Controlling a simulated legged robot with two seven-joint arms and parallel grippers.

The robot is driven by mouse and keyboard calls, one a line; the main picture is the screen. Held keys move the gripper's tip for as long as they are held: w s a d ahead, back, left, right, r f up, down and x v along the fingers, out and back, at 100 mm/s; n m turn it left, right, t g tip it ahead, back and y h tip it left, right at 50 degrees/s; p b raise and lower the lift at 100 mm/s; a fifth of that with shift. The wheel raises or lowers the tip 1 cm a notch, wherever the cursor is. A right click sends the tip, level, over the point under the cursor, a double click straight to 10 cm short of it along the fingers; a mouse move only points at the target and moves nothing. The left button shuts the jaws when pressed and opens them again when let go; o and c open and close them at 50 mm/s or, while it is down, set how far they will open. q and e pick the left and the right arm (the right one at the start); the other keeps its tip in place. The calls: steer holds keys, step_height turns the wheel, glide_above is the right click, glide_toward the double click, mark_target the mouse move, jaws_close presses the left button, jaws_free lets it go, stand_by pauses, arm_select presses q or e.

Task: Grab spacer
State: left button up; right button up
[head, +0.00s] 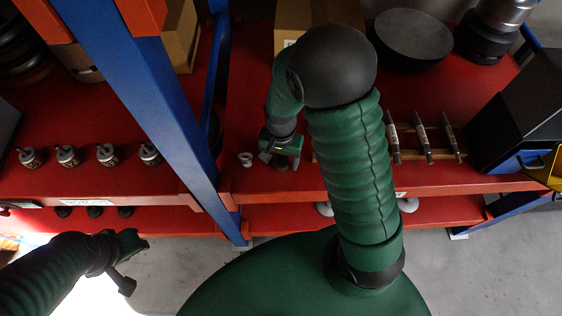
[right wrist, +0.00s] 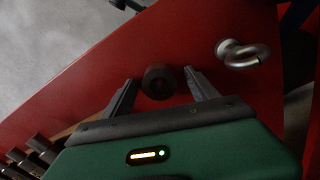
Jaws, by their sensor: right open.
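A dark round spacer (right wrist: 158,82) with a hole in its middle sits on the red shelf, between the two fingers of my right gripper (right wrist: 160,88) in the right wrist view. Gaps show on both sides of it, so the fingers are not closed on it. In the head view my right gripper (head: 281,158) is over the shelf near its front edge, and the spacer is mostly hidden there. My left gripper (head: 127,262) is low at the left, over the floor and away from the shelf; its finger opening is unclear.
A silver eye bolt (right wrist: 242,54) stands near the spacer. Several dark shafts (head: 422,137) lie on a wooden rack to the right. A blue post (head: 150,90) rises to the left, with several small metal parts (head: 108,154) beyond it. A black bin (head: 515,110) is at far right.

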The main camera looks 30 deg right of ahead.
steer(key=shift+w, duration=0.1)
steer(key=shift+c, duration=0.6)
steer(key=shift+r, duration=0.1)
steer(key=c, duration=0.7)
jaws_close()
